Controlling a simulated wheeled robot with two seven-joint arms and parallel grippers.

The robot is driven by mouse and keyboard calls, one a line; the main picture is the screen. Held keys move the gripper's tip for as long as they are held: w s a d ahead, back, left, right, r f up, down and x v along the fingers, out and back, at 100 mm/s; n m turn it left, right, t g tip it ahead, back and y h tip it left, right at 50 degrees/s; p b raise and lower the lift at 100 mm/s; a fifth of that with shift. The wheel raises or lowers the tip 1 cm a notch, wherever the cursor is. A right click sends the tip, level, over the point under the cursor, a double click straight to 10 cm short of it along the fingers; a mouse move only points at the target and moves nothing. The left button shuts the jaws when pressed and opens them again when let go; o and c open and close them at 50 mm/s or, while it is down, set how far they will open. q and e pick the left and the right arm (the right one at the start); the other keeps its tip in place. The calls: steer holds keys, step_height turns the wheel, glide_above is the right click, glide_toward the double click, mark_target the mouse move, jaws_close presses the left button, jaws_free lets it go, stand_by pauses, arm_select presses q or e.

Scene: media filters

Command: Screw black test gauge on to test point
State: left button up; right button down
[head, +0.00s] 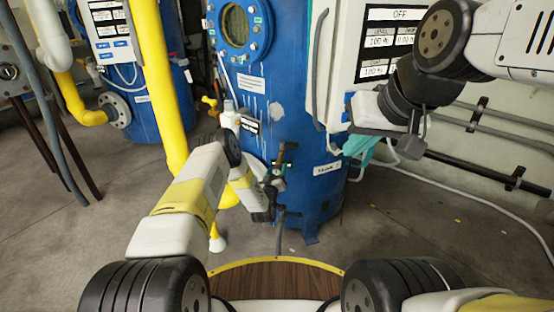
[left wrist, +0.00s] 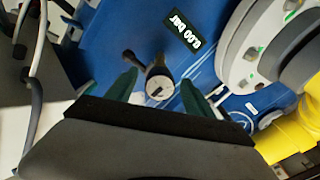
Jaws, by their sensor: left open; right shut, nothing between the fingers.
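In the left wrist view, a small dark cylindrical fitting with a pale round face (left wrist: 159,88) stands out from the blue tank; I cannot tell whether it is the black test gauge or the test point. A dark "0.00 bar" readout (left wrist: 185,30) shows just beyond it. My left gripper (left wrist: 160,92) is open, its green fingers on either side of the fitting, with gaps visible. In the head view the left gripper (head: 280,180) is in front of the tank's lower part. My right gripper (head: 358,146), with teal fingers, is shut and empty right of the tank.
The blue tank (head: 285,85) has a round flanged window (head: 237,28). A yellow pipe (head: 158,75) rises close to my left arm. A control panel (head: 390,45) is near my right arm. Pipes and a hose run along the right wall. The floor (head: 420,230) at right is mostly clear.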

arm_select(q)
steer(key=n, duration=0.6)
steer(key=shift+a, duration=0.15)
steer(key=n, duration=0.5)
steer(key=shift+n, duration=0.5)
steer(key=n, duration=0.3)
steer(key=shift+n, duration=0.4)
steer(key=n, duration=0.6)
steer(key=shift+c, duration=0.4)
